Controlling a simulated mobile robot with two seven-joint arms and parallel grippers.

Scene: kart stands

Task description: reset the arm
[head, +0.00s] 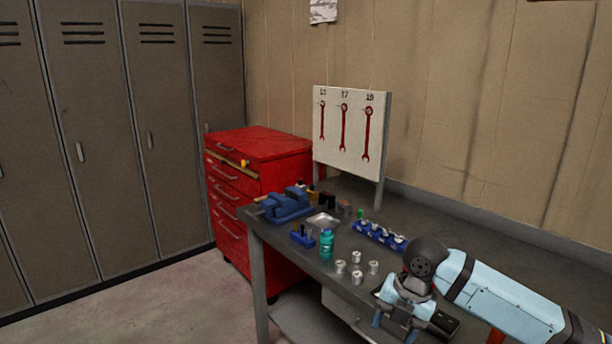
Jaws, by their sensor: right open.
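My right arm (505,305) comes in from the lower right, over the front right part of the dark workbench (300,256). My right gripper (394,327) points downward near the bench's front edge, with its fingers apart and nothing visible between them. It is to the right of and nearer than several silver cylinders (357,278) standing on the bench. My left arm and gripper are not in view.
A teal bottle (326,244), a blue vise (287,204), a small metal tray (323,221) and a blue rack (379,235) stand on the bench. A wrench board (349,134) rises behind. A red drawer cabinet (258,144) and grey lockers (85,130) are left.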

